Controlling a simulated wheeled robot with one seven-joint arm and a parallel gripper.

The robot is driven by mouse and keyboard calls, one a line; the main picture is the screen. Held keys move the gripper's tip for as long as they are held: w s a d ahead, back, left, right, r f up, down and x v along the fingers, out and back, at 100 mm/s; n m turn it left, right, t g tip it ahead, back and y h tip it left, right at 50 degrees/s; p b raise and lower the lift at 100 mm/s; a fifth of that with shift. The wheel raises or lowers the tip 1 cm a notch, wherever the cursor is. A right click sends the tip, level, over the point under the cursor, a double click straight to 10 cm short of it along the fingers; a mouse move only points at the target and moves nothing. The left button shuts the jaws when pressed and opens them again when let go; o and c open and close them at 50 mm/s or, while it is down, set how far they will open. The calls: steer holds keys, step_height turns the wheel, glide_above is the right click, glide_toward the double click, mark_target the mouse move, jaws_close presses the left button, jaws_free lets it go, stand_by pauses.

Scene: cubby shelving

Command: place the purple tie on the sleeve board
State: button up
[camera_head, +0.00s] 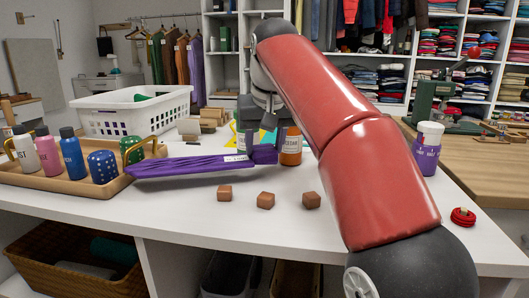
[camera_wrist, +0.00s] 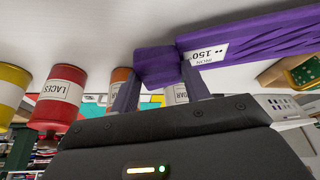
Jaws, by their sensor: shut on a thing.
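The purple tie (camera_head: 190,166) is long and narrow, with a small thick end on the right and a pale label. My gripper (camera_head: 262,140) is shut on that thick end, and the long part reaches left, low over the white counter. In the wrist view, the thick end of the tie (camera_wrist: 157,66) sits between the fingers of my gripper (camera_wrist: 160,85); a label reading "IRON 150" shows on the long part. I cannot tell whether the tie touches the counter. I cannot make out a sleeve board in either view.
A wooden tray (camera_head: 105,188) with several bottles and a white basket (camera_head: 132,110) stand left. Three brown blocks (camera_head: 265,200) lie in front of the tie. An orange jar (camera_head: 291,148) stands behind my gripper. A purple jar (camera_head: 427,150) and red coil (camera_head: 462,217) are at right.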

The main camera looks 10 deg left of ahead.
step_height(320, 180, down, 4)
steer(key=shift+r+b, duration=0.2)
steer(key=shift+b, duration=0.75)
steer(key=o, duration=1)
